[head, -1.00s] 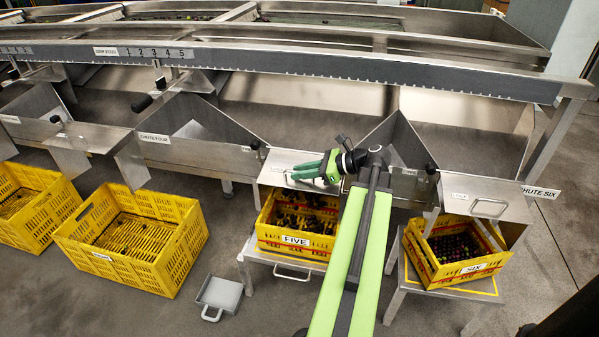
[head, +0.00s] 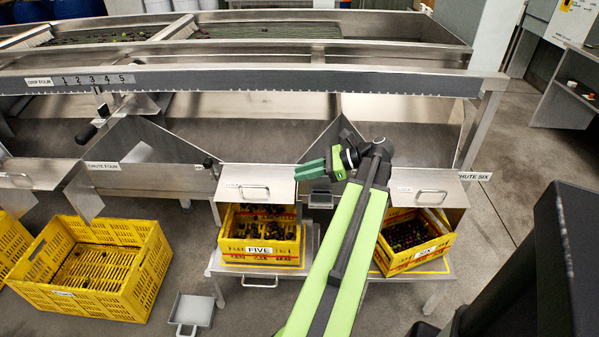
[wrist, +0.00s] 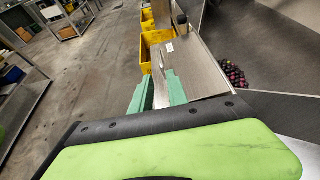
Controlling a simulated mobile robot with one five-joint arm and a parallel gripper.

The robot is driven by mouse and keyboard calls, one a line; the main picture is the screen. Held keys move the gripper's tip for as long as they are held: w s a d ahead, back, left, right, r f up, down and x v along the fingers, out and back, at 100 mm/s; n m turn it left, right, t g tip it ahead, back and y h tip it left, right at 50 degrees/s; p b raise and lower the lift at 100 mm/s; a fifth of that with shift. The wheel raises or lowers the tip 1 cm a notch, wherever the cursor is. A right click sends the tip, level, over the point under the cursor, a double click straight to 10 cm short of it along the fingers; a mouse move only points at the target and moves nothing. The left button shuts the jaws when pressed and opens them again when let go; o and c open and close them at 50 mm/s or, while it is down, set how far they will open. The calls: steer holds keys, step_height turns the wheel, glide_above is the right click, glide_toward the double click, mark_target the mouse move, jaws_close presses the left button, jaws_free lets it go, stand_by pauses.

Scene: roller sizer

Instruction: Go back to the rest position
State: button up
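My gripper (head: 300,171) has green fingers and is held out in front of the sizer, near the closed-looking plate above the FIVE crate. In the wrist view its two fingers (wrist: 160,86) stand apart with nothing between them. My green arm reaches up from the bottom of the head view, extended rather than folded. It hides part of the gap between the FIVE crate (head: 262,256) and the SIX crate (head: 432,255). Both yellow crates hold dark fruit.
The steel sizer (head: 250,84) with its chutes spans the view. A large yellow crate (head: 135,290) and a small grey scoop-like tray (head: 193,309) are on the floor at left. A bench (head: 575,90) stands at far right. Floor (head: 530,150) shows clear between sizer and bench.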

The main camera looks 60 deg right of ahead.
steer(key=w+a+n+g+y, duration=0.2)
steer(key=w+a+n+y, duration=0.2)
steer(key=w+a, duration=0.85)
steer(key=w+a+f+n+g+y, duration=0.1)
steer(key=w+a+n+g, duration=0.15)
steer(key=w+a, duration=0.5)
steer(key=w+a+f+n+g, duration=0.2)
steer(key=w+a+g, duration=0.15)
steer(key=a, duration=0.65)
steer(key=a+f+n+g+h, duration=0.25)
steer(key=a+n, duration=0.25)
steer(key=a, duration=0.4)
steer(key=a+f+n+g+h, duration=0.15)
steer(key=a+f+n, duration=0.25)
steer(key=a, duration=0.5)
steer(key=a+f+n+g+h, duration=0.1)
steer(key=a+f+n+h, duration=0.3)
steer(key=a, duration=0.5)
steer(key=w+d+n+t+h, duration=0.1)
steer(key=w+d+n+h, duration=0.15)
steer(key=d+n, duration=0.55)
step_height(320, 180, up, 20)
steer(key=s+a+p, duration=0.1)
steer(key=p, duration=2)
steer(key=shift+r+n, duration=0.25)
steer(key=shift+n, duration=0.2)
